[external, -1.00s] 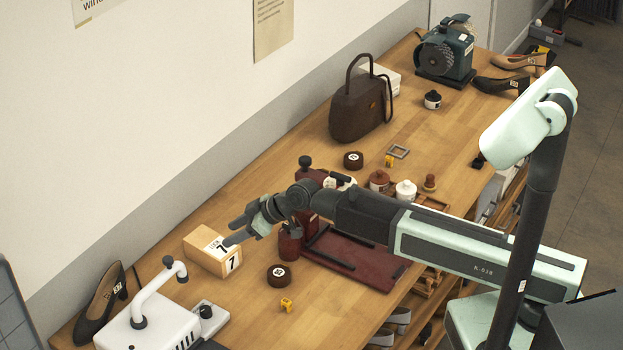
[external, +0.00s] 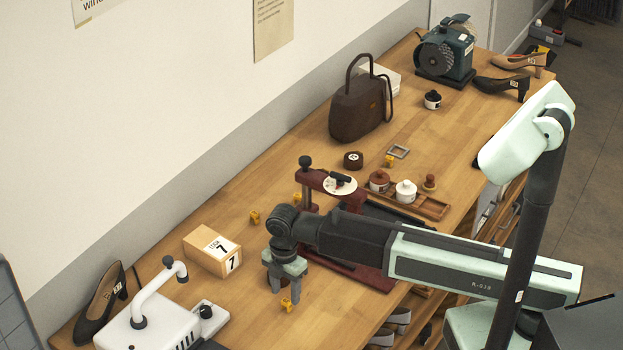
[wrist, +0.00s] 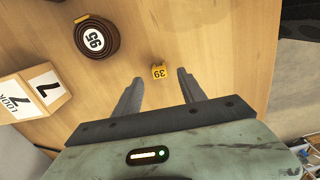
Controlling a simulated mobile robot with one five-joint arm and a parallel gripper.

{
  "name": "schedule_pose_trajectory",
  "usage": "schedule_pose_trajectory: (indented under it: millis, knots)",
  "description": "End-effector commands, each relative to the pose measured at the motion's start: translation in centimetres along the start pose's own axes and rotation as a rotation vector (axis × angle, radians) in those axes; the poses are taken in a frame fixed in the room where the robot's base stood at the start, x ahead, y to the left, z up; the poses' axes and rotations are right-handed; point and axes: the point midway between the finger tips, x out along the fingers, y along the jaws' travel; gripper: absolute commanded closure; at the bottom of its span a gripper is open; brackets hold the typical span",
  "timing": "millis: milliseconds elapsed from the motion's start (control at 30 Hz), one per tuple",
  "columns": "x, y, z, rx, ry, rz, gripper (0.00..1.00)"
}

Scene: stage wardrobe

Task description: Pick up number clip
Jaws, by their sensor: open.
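A small yellow number clip (wrist: 159,72) marked 39 lies on the wooden table, just beyond and between my fingertips in the wrist view. In the external view this clip (external: 286,304) lies on the table, close to my gripper (external: 285,284). My gripper (wrist: 159,80) is open and empty, its two dark fingers apart and pointing down. It appears above the table, with the clip apart from the fingers. Other yellow clips lie farther off: one by the block (external: 254,217), one near the red stand (external: 297,199), and one by the grey frame (external: 389,160).
A brown roll (wrist: 95,38) labelled 95 lies up and left of the clip in the wrist view. The wooden block (external: 213,251) marked 7 stands to the left. A white machine (external: 150,325) is at front left, and a dark red stand (external: 350,268) is at right.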

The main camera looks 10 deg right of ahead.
Motion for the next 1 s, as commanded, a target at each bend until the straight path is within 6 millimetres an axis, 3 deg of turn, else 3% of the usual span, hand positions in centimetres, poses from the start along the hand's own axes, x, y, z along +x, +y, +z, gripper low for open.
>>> schedule_pose_trajectory:
  millis: [233, 500, 533, 700, 1000]
  knots:
    - [4.6, 0.0, -0.2, 0.001, 0.0, 0.001, 0.52]
    - [4.6, 0.0, -0.2, 0.001, 0.001, 0.002, 0.52]
    - [4.6, 0.0, -0.2, 0.001, 0.001, 0.002, 0.55]
    - [4.6, 0.0, -0.2, 0.001, 0.001, 0.002, 1.0]
    - [4.5, 0.0, -0.2, 0.001, 0.001, 0.002, 1.0]
